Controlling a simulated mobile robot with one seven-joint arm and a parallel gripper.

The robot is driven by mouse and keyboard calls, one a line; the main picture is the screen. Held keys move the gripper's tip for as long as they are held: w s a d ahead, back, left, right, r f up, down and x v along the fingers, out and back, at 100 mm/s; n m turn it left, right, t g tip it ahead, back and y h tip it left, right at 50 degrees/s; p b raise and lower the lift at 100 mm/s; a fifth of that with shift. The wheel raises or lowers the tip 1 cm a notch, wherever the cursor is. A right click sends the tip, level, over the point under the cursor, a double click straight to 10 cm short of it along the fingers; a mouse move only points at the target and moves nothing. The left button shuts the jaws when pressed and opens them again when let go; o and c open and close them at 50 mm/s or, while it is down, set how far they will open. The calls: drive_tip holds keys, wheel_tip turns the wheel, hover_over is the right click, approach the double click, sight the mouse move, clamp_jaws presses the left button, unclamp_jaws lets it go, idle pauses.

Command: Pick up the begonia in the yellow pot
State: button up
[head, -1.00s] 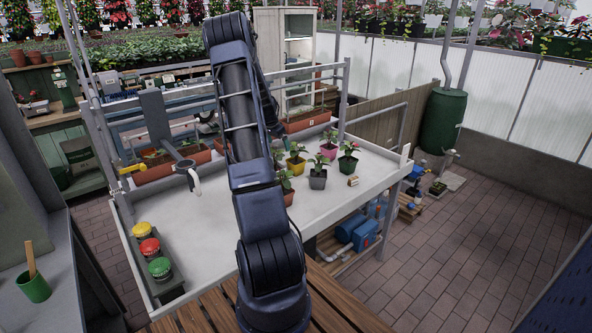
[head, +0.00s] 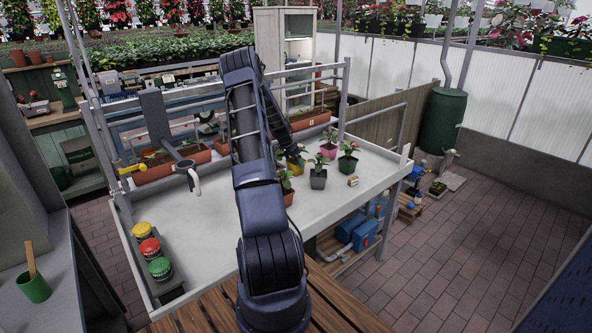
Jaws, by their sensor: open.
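The yellow pot (head: 298,164) stands on the white bench top (head: 225,222), in the row of small potted plants. Its begonia is mostly hidden behind my arm's end. My gripper (head: 294,154) is open, pointing down at the yellow pot. The fingertips are small and dark, so I cannot tell whether they are around the pot or just above it.
Close to the yellow pot stand a pink pot (head: 327,151), a grey pot (head: 318,180), a green pot (head: 347,164) and a terracotta pot (head: 287,196). Long planters line the bench's back. The bench's middle left is clear.

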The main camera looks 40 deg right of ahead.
sight(296, 163)
drive_tip(key=shift+x, duration=2.65)
drive_tip(key=shift+s+d+r, duration=0.1)
drive_tip(key=c, duration=1.2)
drive_tip(key=shift+r, duration=0.1)
